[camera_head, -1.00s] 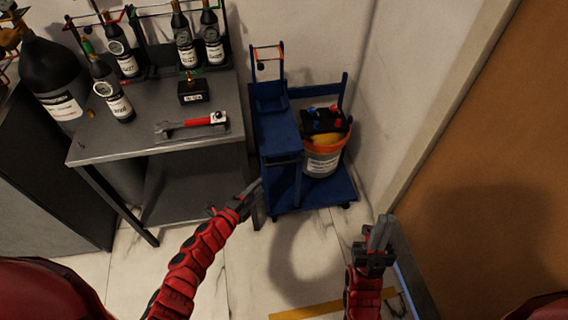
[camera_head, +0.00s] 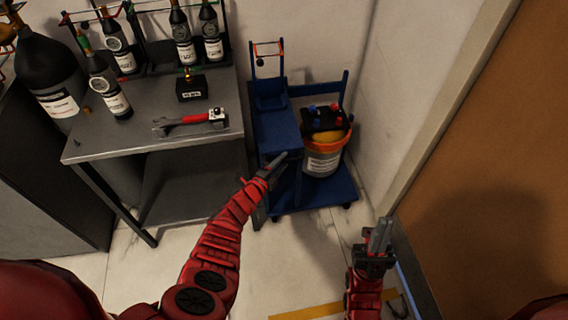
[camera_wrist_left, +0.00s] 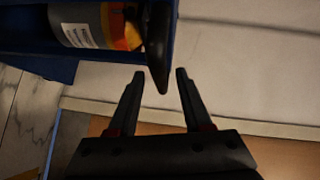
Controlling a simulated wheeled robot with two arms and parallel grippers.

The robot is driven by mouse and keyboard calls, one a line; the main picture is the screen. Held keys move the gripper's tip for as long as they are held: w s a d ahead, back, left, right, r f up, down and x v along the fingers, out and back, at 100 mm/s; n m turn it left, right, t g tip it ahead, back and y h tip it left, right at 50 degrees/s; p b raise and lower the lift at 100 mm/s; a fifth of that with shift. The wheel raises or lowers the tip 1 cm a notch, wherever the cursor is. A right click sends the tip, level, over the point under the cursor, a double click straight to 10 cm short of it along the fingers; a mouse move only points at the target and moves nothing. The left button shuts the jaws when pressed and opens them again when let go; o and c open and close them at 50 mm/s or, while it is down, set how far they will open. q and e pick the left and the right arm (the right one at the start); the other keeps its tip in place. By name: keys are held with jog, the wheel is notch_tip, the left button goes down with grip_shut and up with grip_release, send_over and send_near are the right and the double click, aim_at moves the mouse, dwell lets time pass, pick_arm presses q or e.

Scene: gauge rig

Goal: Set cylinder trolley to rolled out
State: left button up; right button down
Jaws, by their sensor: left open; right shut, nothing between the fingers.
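The blue cylinder trolley (camera_head: 335,192) stands on the floor against the wall, right of the grey table. It has a flat base deck, a raised blue box section and an upright frame at the back. My left gripper (camera_head: 279,161) is open, in front of the trolley's box section in the head view; contact cannot be told. In the left wrist view, a dark tapered part (camera_wrist_left: 157,45) reaches down between its open fingers (camera_wrist_left: 160,75), and the trolley (camera_wrist_left: 40,62) shows at upper left. My right gripper (camera_head: 379,236) is shut and empty, right of and nearer than the trolley.
A brown panel (camera_head: 500,190) bounds the right.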

pick_arm(q)
jog(key=shift+w+d, duration=0.35)
jog(key=shift+w, duration=0.2)
grip_shut()
dwell(1.2)
